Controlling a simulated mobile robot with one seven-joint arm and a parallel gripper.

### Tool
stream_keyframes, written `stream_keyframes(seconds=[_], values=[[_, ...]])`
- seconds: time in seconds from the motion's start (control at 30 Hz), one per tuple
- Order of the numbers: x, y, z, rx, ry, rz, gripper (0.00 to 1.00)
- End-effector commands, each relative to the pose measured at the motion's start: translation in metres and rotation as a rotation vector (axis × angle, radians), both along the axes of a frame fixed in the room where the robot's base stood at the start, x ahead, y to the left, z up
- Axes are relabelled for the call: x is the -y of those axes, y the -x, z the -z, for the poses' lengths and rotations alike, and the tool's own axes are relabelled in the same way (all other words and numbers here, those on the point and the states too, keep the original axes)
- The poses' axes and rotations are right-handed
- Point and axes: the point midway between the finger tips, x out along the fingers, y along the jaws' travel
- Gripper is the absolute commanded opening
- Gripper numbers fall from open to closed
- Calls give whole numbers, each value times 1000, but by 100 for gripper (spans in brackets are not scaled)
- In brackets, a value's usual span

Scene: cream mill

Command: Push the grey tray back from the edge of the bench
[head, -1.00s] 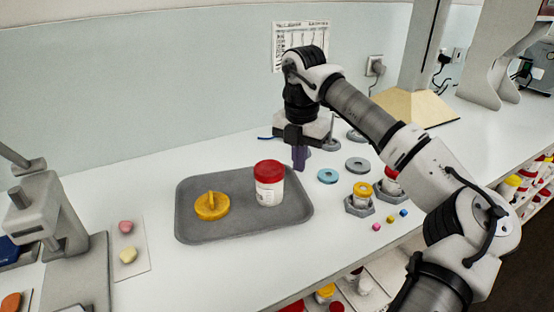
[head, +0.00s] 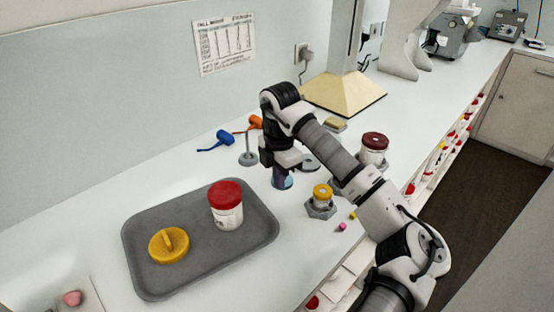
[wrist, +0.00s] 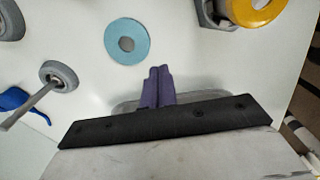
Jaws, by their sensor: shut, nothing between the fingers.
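The grey tray (head: 195,272) lies flat on the white bench at the lower left of the head view, with a strip of bench between it and the front edge. It carries a white jar with a red lid (head: 226,205) and a yellow disc with a raised grip (head: 169,246). My gripper (head: 281,180) is shut and empty, low over the bench by the tray's right end. In the wrist view its purple fingers (wrist: 157,86) are together. A grey rounded edge, probably the tray's, shows behind them; I cannot tell whether they touch it.
A yellow-topped jar (head: 322,194) in a hexagonal holder and a dark-red-lidded jar (head: 374,148) stand to the right. Behind are a blue tool (head: 221,139) and a stand (head: 247,158).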

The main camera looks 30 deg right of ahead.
Motion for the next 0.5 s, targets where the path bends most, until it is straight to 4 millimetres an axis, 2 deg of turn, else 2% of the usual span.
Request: stream_keyframes(seconds=[0.13, 0.3, 0.5], values=[[-1, 1, 29, -1, -5, 1, 0], [-26, 0, 28, 0, -2, -4, 0], [-39, 0, 30, 1, -1, -1, 0]])
